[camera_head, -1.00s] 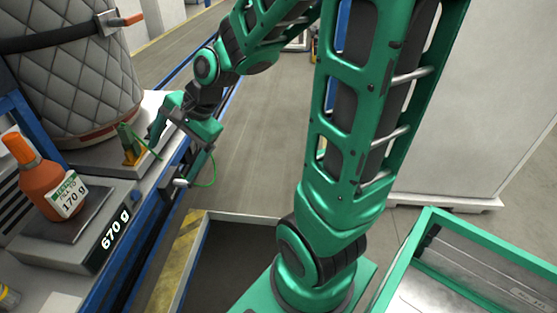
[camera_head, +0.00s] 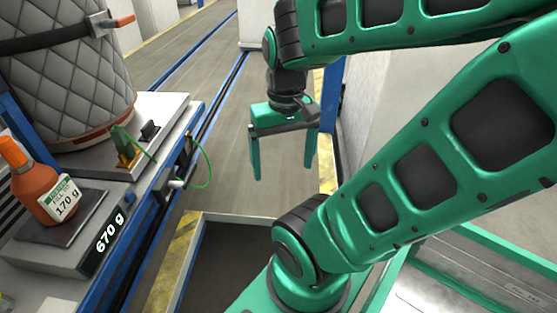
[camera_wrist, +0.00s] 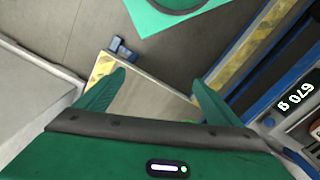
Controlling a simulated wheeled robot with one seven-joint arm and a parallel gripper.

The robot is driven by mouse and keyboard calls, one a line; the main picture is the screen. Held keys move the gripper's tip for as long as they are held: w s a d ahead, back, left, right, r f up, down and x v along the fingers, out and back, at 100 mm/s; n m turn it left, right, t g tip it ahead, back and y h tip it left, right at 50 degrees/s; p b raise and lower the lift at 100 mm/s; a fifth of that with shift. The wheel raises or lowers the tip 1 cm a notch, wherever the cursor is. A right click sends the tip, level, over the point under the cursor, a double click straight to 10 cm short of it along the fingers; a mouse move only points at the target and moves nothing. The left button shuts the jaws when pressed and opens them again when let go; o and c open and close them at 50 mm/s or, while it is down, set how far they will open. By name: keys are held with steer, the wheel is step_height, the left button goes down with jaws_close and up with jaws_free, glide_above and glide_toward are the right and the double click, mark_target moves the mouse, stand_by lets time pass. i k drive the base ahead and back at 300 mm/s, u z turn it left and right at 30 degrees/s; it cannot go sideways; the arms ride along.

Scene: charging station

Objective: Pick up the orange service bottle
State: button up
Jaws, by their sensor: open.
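The orange service bottle (camera_head: 38,185) stands upright on the dark pan of a scale at the left in the head view, with a label reading 170 g. My gripper (camera_head: 284,172) hangs fingers down over the floor aisle, well to the right of the bottle and the bench. Its two green fingers are wide apart with nothing between them. In the wrist view my gripper (camera_wrist: 158,88) is also open and empty, above the floor. The bottle does not show in the wrist view.
The scale (camera_head: 60,250) reads 670 g and also shows in the wrist view (camera_wrist: 296,97). A quilted grey vessel (camera_head: 65,75) stands behind it. A green cable (camera_head: 208,170) loops off the bench edge. A dark, low-walled area (camera_head: 225,265) lies below my arm.

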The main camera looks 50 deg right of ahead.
mark_target(53, 200)
steer(key=u, duration=1)
steer(key=k, duration=1.35)
steer(key=z, duration=0.4)
steer(key=i, duration=0.95)
